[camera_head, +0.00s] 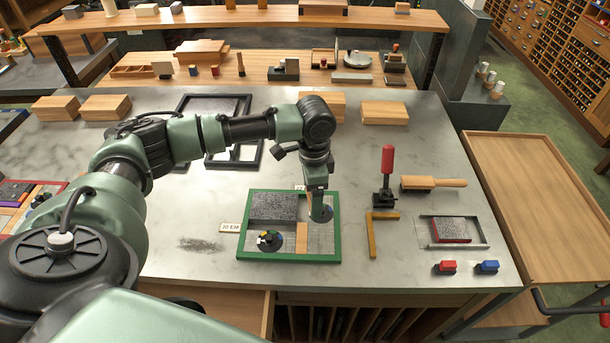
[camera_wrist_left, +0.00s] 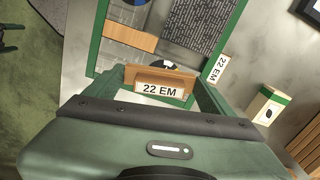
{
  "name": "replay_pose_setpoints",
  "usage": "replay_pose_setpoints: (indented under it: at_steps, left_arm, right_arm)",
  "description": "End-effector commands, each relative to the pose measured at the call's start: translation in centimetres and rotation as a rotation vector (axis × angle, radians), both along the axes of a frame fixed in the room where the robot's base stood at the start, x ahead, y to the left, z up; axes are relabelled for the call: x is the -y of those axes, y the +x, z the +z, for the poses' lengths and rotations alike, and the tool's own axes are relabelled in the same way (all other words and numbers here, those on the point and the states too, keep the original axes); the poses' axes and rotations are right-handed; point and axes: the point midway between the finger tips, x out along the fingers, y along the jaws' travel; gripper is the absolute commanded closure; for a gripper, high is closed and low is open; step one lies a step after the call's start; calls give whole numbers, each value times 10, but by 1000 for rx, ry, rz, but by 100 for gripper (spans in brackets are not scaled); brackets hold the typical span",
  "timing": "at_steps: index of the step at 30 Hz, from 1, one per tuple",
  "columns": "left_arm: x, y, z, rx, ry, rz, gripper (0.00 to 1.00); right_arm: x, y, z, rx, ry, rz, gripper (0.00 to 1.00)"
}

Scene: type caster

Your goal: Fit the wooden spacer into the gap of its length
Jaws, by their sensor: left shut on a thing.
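A wooden spacer (camera_wrist_left: 178,77) with a white label reading "22 EM" is gripped in my left gripper (camera_head: 316,190). In the head view, the gripper is above the upper right part of the green frame (camera_head: 290,261). In the wrist view, the spacer appears near the frame's edge (camera_wrist_left: 97,38); I cannot tell whether it touches anything. The frame holds a dark type block (camera_head: 272,207), round pieces, grey parts and a pale wooden piece (camera_head: 302,234). A "22 EM" tag (camera_wrist_left: 218,68) stands beside the frame; another tag (camera_head: 231,227) lies at its left. My right gripper is not in view.
To the right are a red-handled tool (camera_head: 387,165), a brass angle (camera_head: 373,236), a wooden-handled brush (camera_head: 430,183) and a tray (camera_head: 483,231) with a type block. An empty dark frame (camera_head: 216,155) lies behind my arm.

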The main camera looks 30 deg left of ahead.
Motion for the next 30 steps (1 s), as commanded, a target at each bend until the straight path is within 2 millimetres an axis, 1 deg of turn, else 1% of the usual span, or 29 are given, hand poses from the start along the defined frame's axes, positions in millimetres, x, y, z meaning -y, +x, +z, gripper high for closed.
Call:
replay_pose_setpoints:
  at_steps: [1,3,6,9,22,30]
  left_arm:
    - [-11,4,1,-4,2,-41,56]
    - [-22,9,-4,-2,1,-101,56]
    - [-33,12,-9,-2,0,-159,56]
    - [-38,14,-11,0,0,-188,56]
    - [-38,14,-12,1,-1,-195,56]
    - [-38,14,-10,1,-2,-195,56]
  right_arm:
    - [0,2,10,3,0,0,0]
    - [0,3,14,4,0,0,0]
    - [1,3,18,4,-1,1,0]
    - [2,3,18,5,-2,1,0]
    - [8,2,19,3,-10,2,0]
    - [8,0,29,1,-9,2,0]
